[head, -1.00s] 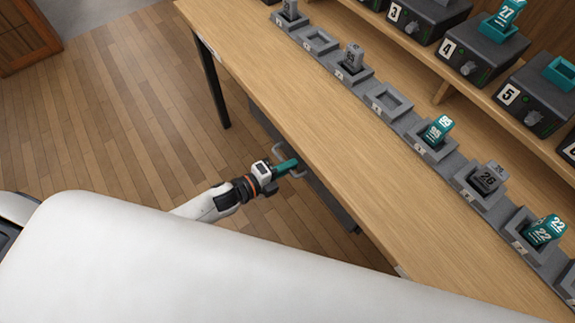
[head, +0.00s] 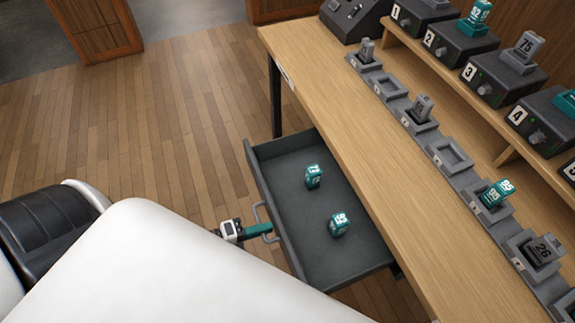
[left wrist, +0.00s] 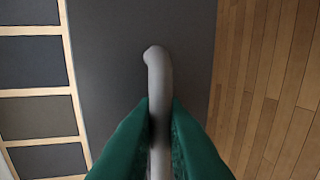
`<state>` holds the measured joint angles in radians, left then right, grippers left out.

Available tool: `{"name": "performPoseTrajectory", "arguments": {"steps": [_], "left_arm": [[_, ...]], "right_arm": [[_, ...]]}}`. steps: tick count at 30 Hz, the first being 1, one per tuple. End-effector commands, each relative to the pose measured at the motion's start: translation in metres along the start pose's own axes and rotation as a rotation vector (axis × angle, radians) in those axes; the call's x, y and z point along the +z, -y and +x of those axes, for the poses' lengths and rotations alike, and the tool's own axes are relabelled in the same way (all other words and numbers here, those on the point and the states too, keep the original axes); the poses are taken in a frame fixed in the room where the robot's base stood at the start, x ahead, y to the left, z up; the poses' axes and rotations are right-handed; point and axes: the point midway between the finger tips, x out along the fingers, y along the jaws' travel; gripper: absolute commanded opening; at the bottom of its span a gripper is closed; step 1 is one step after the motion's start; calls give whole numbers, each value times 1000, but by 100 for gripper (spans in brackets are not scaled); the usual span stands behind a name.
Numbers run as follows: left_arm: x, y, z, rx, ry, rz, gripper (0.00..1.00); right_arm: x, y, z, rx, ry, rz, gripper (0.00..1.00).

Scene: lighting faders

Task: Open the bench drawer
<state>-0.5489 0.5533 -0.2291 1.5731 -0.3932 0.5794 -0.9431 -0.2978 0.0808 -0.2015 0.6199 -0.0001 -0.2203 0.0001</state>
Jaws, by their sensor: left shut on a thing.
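The bench drawer (head: 345,262) stands pulled out from under the wooden bench (head: 345,130) in the head view, its grey inside showing. Two teal numbered blocks lie in it, one farther back (head: 313,177) and one nearer the front (head: 338,224). My left gripper (head: 268,228) is shut on the drawer's grey bar handle (head: 260,213). In the left wrist view, the green fingers (left wrist: 160,125) close on both sides of the handle (left wrist: 158,70), with the dark drawer front (left wrist: 110,70) behind it. My right gripper is not in view.
Grey holders (head: 452,157) line the bench top, some with numbered blocks. Numbered dark boxes (head: 490,78) stand on a shelf behind. The wooden floor (head: 150,130) left of the drawer is clear. A bench leg (head: 276,100) stands beyond the drawer.

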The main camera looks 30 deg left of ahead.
Motion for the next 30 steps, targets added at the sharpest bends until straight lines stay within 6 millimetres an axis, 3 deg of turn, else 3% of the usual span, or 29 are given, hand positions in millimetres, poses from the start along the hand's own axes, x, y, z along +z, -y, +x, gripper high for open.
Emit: {"name": "performPoseTrajectory", "arguments": {"steps": [6,12,28,29,30], "left_arm": [[0,9,-42,-3,-1,-2,0],[0,14,-62,-1,0,0,0],[0,15,-70,0,0,0,0],[0,15,-70,0,0,0,14],[0,15,-70,0,0,0,16]], "right_arm": [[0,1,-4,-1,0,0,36],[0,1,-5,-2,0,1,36],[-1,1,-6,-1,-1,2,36],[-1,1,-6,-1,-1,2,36],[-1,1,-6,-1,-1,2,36]]}}
